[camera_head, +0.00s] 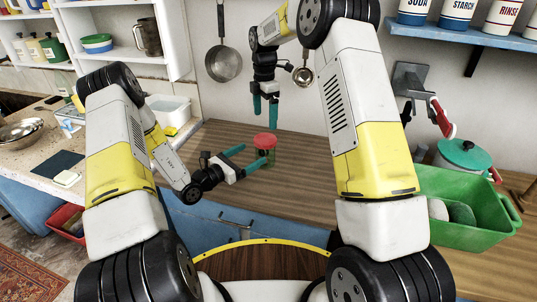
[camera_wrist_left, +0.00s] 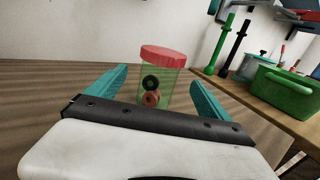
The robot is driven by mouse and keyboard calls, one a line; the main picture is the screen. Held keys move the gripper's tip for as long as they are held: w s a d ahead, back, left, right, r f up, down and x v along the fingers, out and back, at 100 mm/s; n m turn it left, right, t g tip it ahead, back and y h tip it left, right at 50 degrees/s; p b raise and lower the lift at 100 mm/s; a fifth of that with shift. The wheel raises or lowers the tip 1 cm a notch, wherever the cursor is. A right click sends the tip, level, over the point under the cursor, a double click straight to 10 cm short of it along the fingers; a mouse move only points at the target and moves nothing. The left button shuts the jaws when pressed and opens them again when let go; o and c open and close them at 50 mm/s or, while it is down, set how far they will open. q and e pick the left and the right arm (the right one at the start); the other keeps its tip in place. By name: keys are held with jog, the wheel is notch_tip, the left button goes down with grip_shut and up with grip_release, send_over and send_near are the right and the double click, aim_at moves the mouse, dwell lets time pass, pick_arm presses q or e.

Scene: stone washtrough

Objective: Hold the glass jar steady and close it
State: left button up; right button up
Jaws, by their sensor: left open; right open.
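The glass jar (camera_head: 264,155) stands upright on the wooden counter, with its red lid (camera_head: 265,140) on top. In the left wrist view the clear greenish jar (camera_wrist_left: 157,90) holds a dark ring and a reddish ring, and the red lid (camera_wrist_left: 164,56) covers its mouth, looking slightly tilted. I cannot tell whether the lid is screwed tight. My left gripper (camera_head: 241,160) is open, its teal fingers (camera_wrist_left: 158,88) pointing at the jar from either side, with the jar between or just beyond their tips. My right gripper (camera_head: 264,106) is open and empty, pointing down above and behind the jar.
A green crate (camera_head: 470,230) stands on the right of the counter, with a pot with a teal lid (camera_head: 465,153) behind it. A pan (camera_head: 223,62) and a ladle (camera_head: 303,75) hang on the back wall near my right gripper. The counter around the jar is clear.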

aim_at(265, 146)
pick_arm(q)
jog(key=shift+d, duration=0.1)
jog(key=shift+x, duration=3.8)
grip_shut()
pick_arm(e)
jog(key=shift+s+f, duration=0.2)
jog(key=shift+f, duration=0.3)
jog(key=shift+w+r, duration=0.25)
jog(key=shift+r, duration=0.25)
